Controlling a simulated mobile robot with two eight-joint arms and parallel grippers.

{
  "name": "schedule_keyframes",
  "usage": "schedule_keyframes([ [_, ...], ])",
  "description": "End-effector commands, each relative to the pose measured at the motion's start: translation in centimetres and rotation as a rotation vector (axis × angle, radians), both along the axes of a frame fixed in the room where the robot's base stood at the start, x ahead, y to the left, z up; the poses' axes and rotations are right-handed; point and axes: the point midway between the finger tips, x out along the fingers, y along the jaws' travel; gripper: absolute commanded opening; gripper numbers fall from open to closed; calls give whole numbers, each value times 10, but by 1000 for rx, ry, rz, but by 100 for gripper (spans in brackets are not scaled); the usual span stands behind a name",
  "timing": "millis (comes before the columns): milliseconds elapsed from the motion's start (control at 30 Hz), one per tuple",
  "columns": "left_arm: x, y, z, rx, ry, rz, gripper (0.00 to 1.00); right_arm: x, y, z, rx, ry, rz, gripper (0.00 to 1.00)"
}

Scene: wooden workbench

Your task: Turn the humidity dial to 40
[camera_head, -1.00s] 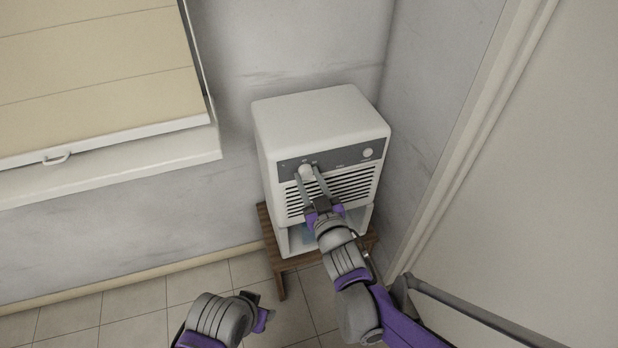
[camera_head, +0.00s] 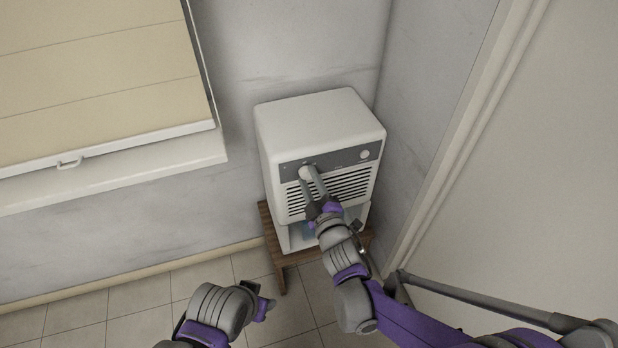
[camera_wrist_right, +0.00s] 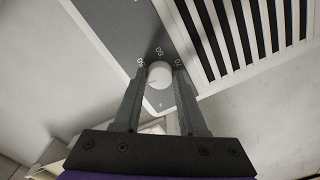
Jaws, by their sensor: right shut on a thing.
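A white dehumidifier (camera_head: 318,122) stands in the corner with a grey control panel. The humidity dial (camera_head: 305,173) is a white round knob at the left part of that panel. In the right wrist view the dial (camera_wrist_right: 160,75) sits between the fingers, with small numbers printed around it; one looks like 60, and the others are hard to read. My right gripper (camera_head: 309,180) is shut on the dial, its fingers on either side of it. The dial's pointer mark is too small to read. My left gripper (camera_head: 266,306) hangs low at the bottom, away from the dehumidifier; its jaws are unclear.
A second white knob (camera_head: 365,154) is at the panel's right end. Dark vent slats (camera_head: 350,187) lie below the panel. The dehumidifier stands on a low wooden stool (camera_head: 268,232). Walls are close behind and to the right; a window blind (camera_head: 95,80) is at left.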

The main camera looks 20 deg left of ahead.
Motion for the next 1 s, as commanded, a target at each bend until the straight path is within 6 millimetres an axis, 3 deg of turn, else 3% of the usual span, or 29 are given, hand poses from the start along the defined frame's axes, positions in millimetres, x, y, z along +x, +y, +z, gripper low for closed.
schedule_keyframes([
  [767,-1,0,6,0,-2,0,50,0,-1,-1,-88,-57,-2,0],
  [800,-1,0,6,0,-2,0,50,0,-1,-1,-88,-57,-2,46],
  [933,-1,0,6,0,-2,0,50,0,-1,-1,-87,-57,-1,70],
  [1000,-1,0,6,0,-2,0,50,0,-1,-1,-87,-57,-1,71],
])
